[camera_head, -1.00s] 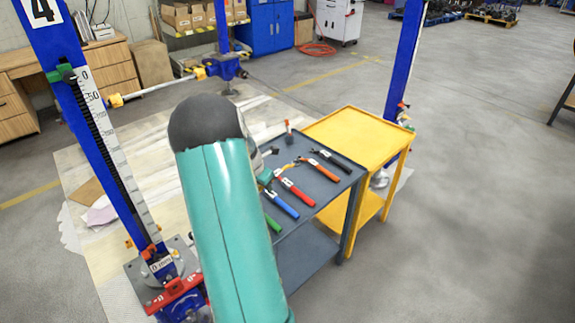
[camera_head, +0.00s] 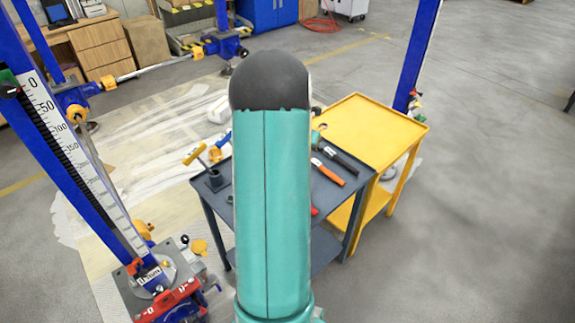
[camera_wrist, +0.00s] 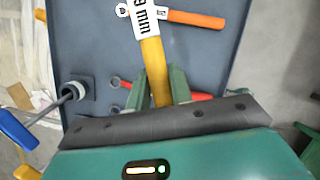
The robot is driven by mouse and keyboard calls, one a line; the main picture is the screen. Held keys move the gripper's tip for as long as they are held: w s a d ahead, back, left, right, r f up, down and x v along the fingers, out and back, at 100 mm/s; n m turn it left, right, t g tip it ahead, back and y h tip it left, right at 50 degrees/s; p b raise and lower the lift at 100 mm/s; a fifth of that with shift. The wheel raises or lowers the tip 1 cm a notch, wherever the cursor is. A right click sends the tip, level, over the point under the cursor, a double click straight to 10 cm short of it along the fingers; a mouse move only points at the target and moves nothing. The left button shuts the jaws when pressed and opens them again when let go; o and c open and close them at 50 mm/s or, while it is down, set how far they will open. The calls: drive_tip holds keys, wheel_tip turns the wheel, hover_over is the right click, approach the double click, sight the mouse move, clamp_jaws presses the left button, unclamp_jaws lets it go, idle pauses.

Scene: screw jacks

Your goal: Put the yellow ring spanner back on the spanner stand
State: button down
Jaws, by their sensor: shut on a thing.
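My gripper (camera_wrist: 160,85) is shut on the yellow ring spanner (camera_wrist: 153,62), gripping its handle. A white "9 mm" label shows near its upper end; its lower part is hidden by my gripper. In the head view, the cart top (camera_head: 335,200) is partly behind my arm; my gripper and the yellow spanner are hidden.
An orange spanner (camera_wrist: 195,18) and a red spanner (camera_wrist: 195,96) lie beside the held one. A dark post in a block (camera_wrist: 75,92) stands to the left. A yellow cart (camera_head: 375,128) adjoins at the right. A blue jack column (camera_head: 75,160) stands left.

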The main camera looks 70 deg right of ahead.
drive_tip(key=w+a+f, duration=0.2)
drive_tip(key=w+a, duration=0.1)
drive_tip(key=w+a+f, duration=0.6)
drive_tip(key=shift+w+f, duration=0.2)
drive_tip(key=shift+w, duration=0.15)
drive_tip(key=shift+w+a+f, duration=0.1)
drive_tip(key=shift+w+f, duration=0.1)
drive_tip(key=shift+f, duration=0.85)
drive_tip(key=shift+w+a+f, duration=0.1)
drive_tip(key=shift+w+f, duration=0.05)
drive_tip(key=shift+f, duration=1.05)
drive_tip(key=c, duration=1.3)
unclamp_jaws()
drive_tip(key=shift+o, duration=0.2)
drive_tip(key=shift+r, duration=0.4)
drive_tip(key=v, duration=1.1)
drive_tip(key=shift+a+r, duration=0.2)
drive_tip(key=shift+r, duration=0.05)
